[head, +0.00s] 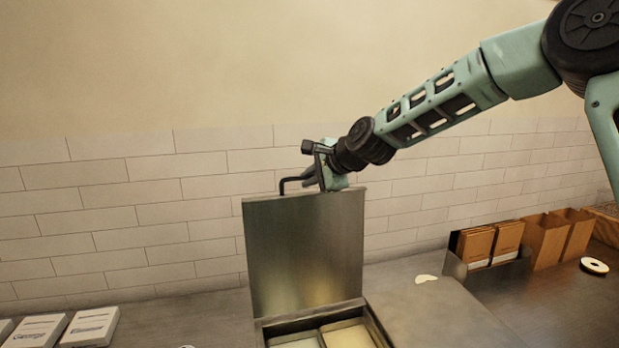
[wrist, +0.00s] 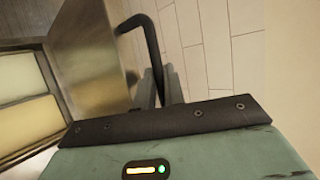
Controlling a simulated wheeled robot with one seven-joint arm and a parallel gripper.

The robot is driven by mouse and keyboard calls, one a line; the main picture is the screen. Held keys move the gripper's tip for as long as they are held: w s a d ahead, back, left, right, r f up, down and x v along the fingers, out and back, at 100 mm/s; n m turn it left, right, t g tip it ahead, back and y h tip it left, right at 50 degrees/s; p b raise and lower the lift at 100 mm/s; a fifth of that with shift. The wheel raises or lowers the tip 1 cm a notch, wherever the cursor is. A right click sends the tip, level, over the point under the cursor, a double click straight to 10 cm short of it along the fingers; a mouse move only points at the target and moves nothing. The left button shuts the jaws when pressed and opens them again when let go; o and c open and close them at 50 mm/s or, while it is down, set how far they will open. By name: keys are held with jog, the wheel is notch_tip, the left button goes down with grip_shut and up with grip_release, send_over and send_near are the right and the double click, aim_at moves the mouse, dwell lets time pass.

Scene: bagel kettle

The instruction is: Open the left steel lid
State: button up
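The left steel lid (head: 305,250) stands open, roughly upright at the back of its well. In the wrist view the lid (wrist: 88,50) is a brushed panel at the left. Its black bent bar handle (head: 290,182) sticks out by the top edge; it also shows in the wrist view (wrist: 150,35). My gripper (head: 318,176) is at the lid's top edge. In the wrist view the gripper's grey fingers (wrist: 159,88) sit close on either side of the handle bar and appear shut on it. The fingertips are partly hidden.
The uncovered well (head: 262,334) holds two pale pans. A flat steel lid (head: 435,308) lies shut to its right. White boxes (head: 90,326) lie at left. Brown paper bags (head: 545,238) and a bagel-like ring (head: 594,266) are at right. A tiled wall (head: 150,215) stands behind.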

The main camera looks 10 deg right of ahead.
jog(key=o, duration=0.4)
jog(key=shift+d+f, duration=0.15)
jog(key=shift+b+v, duration=1.9)
jog(key=shift+v, duration=6.8)
